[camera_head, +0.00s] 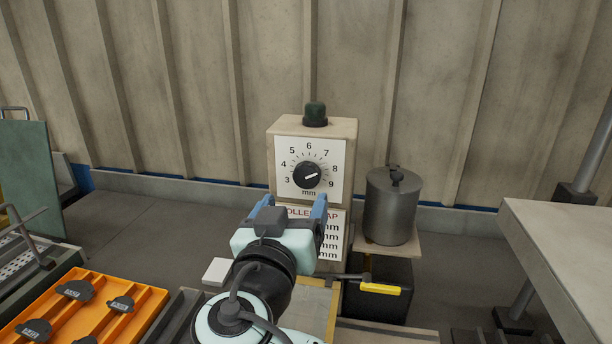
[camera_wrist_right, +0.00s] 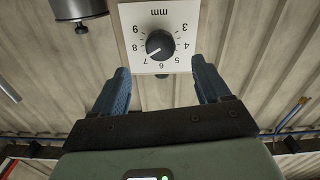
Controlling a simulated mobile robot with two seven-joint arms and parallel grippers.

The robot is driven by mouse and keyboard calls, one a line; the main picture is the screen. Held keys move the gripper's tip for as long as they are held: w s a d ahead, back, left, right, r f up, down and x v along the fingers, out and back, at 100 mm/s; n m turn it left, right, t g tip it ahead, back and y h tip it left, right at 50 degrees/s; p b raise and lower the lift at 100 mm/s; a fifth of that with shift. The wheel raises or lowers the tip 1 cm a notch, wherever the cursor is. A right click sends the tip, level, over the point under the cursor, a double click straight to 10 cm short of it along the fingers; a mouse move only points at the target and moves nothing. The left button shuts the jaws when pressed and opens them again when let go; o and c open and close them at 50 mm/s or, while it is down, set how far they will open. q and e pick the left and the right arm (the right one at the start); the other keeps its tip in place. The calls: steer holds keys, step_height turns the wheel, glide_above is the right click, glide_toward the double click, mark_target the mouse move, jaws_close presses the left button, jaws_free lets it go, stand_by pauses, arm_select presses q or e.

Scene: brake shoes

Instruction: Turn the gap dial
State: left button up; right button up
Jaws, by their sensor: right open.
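The gap dial (camera_head: 306,176) is a round black knob with a white pointer line on a white scale plate (camera_head: 283,146) marked 3 to 9 mm. In the head view its pointer aims right and slightly up, near the 8. In the right wrist view the dial (camera_wrist_right: 160,45) appears upside down, beyond and between the fingers. My right gripper (camera_head: 293,206) has two blue fingers spread apart, empty, in front of and below the dial. In the wrist view the gripper (camera_wrist_right: 160,86) is apart from the knob. My left gripper is not in view.
An orange tray (camera_head: 148,301) is at left, a pale table (camera_head: 565,235) at right.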

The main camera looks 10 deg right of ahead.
mark_target(306, 180)
steer(key=p+x, duration=0.2)
steer(key=x, duration=0.7)
steer(key=c, duration=1)
